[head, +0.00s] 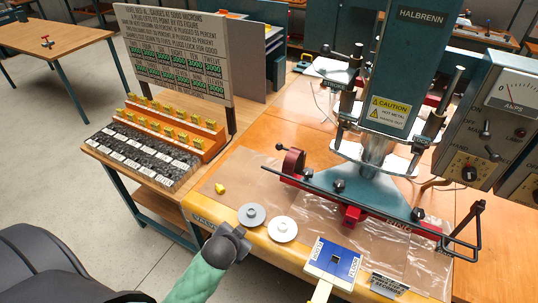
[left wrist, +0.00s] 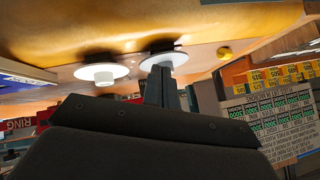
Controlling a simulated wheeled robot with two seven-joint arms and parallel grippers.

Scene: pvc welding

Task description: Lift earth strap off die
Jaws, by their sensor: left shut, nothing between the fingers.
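My left gripper (head: 232,240) is shut and empty, low over the yellow front edge of the bench, close to a grey disc (head: 251,215). In the left wrist view its closed fingers (left wrist: 162,88) point at the grey disc (left wrist: 165,62); I cannot tell whether they touch it. I cannot clearly pick out the earth strap or the die. My right gripper is not in view.
A white disc (head: 282,229) lies right of the grey one, and a small yellow piece (head: 220,188) lies behind them. A blue and white card (head: 333,262) is at the front. An orange rack (head: 175,128) and lettered board (head: 180,65) stand left. A dial box (head: 500,110) is right.

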